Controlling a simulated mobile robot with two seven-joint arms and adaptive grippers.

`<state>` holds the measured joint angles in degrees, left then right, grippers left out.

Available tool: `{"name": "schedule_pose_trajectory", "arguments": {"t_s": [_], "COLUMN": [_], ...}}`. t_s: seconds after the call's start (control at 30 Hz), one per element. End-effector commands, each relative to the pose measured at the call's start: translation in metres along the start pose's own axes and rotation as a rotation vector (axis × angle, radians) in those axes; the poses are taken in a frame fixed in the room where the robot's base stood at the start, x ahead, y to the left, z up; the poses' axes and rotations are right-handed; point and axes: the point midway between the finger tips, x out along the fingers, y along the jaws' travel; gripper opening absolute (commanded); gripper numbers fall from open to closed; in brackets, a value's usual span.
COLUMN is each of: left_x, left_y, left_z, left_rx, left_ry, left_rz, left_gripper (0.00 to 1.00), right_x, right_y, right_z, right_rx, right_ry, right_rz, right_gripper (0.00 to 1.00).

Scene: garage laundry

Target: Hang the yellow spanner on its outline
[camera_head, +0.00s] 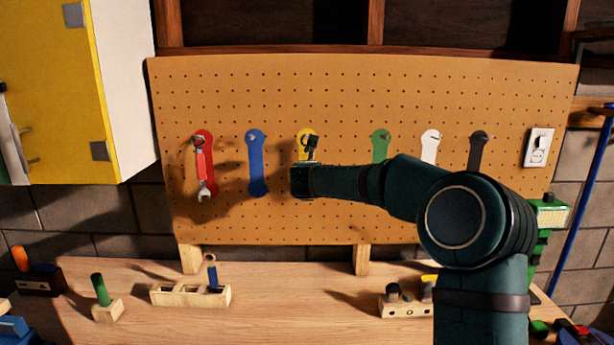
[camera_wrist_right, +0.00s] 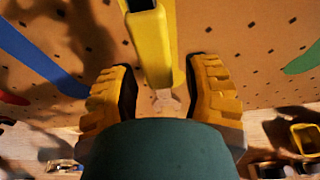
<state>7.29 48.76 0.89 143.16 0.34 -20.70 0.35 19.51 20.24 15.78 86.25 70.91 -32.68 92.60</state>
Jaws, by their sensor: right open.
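The yellow outline (camera_head: 306,133) is on the pegboard, between the blue and green outlines, and my right arm covers its lower part. My right gripper (camera_head: 309,148) is in front of it. In the right wrist view the yellow spanner (camera_wrist_right: 150,48) stands out lengthwise by the board, its silver jaw end (camera_wrist_right: 165,101) between the two spread fingers. The fingers are apart with a gap on each side of it. Whether its upper end is over a peg is hidden. My left gripper is not in view.
A red spanner (camera_head: 201,165) hangs on the red outline. The blue (camera_head: 256,170), green (camera_head: 381,145), white (camera_head: 430,148) and black (camera_head: 478,153) outlines are empty. Below, the bench (camera_head: 275,320) carries a wooden rack (camera_head: 165,296) with a blue-handled tool, and small blocks.

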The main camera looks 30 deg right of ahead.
Motion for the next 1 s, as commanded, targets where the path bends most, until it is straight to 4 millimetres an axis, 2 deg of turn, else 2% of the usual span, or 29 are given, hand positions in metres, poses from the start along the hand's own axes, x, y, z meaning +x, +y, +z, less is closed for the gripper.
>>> {"name": "schedule_pose_trajectory", "arguments": {"t_s": [0.17,0.5,0.63,0.8,1.0], "left_x": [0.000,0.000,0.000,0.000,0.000], "left_y": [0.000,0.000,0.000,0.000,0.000], "left_z": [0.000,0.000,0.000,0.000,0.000], "left_rx": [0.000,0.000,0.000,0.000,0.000], "left_ry": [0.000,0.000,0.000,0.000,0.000], "left_rz": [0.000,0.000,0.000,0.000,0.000], "left_gripper": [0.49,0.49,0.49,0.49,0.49], "right_x": [-0.014,-0.081,-0.102,-0.117,-0.120], "right_y": [0.000,0.000,0.000,0.000,0.000], "right_z": [0.002,0.002,0.001,0.001,0.000], "right_rx": [-0.001,-0.001,0.000,0.000,-0.001], "right_ry": [-0.002,-0.003,-0.002,-0.001,0.000], "right_rz": [0.001,0.001,0.001,0.000,0.000], "right_gripper": [0.48,0.48,0.48,0.48,0.48]}}
